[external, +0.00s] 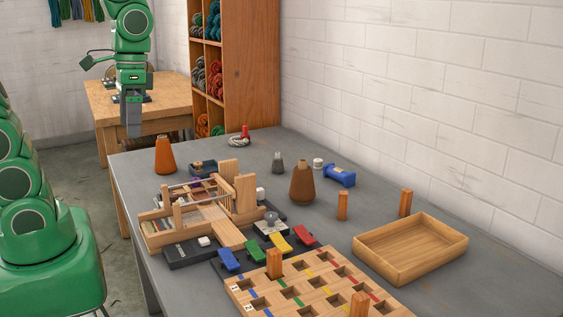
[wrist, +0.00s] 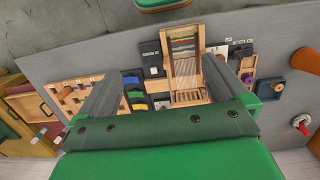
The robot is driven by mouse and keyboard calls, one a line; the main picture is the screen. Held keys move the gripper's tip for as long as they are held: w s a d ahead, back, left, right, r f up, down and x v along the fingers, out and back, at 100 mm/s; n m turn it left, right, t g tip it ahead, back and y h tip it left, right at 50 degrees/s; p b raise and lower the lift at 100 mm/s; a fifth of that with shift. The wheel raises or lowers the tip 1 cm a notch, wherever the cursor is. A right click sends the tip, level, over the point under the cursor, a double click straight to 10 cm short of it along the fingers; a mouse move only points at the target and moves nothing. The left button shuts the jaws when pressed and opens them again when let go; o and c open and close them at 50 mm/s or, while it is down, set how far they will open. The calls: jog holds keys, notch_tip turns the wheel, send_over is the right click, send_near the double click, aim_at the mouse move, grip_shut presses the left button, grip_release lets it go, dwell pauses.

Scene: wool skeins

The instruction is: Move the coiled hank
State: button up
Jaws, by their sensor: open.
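The coiled hank (external: 237,142) looks like a small pale coil lying on the far part of the grey table, with a small red piece (external: 245,131) at it. In the wrist view the pale coil and red piece (wrist: 302,122) show near the right edge; I cannot tell how the two are joined. My gripper (external: 133,118) hangs in the air beyond the table's left edge in the external view, well apart from the hank. In the wrist view its two fingers (wrist: 160,80) are spread wide with nothing between them.
An orange cone (external: 165,156), a brown cone (external: 302,183) and a grey weight (external: 277,163) stand around the hank's area. A wooden loom (external: 200,215), slotted board (external: 300,290) and empty wooden tray (external: 410,250) are nearer. A wool shelf (external: 250,70) stands behind the table.

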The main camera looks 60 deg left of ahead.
jog(key=w+a+r+t+h, duration=0.1)
jog(key=w+a, duration=0.3)
jog(key=w, duration=0.7)
jog(key=w+a+t, duration=0.1)
jog(key=w+a, duration=0.2)
jog(key=w, duration=0.8)
jog(key=w+a+f+n+t, duration=0.15)
jog(key=w+a+f, duration=0.25)
jog(key=w+a, duration=1.15)
jog(key=n+t+y, duration=0.2)
jog(key=y, duration=0.1)
send_near(238, 138)
jog(key=shift+w+a+f+m, duration=0.15)
jog(key=shift+a+f+m, duration=0.1)
jog(key=shift+a+f, duration=0.15)
jog(key=shift+w+f, duration=0.1)
jog(key=shift+f, duration=0.1)
jog(key=shift+x, duration=3.7)
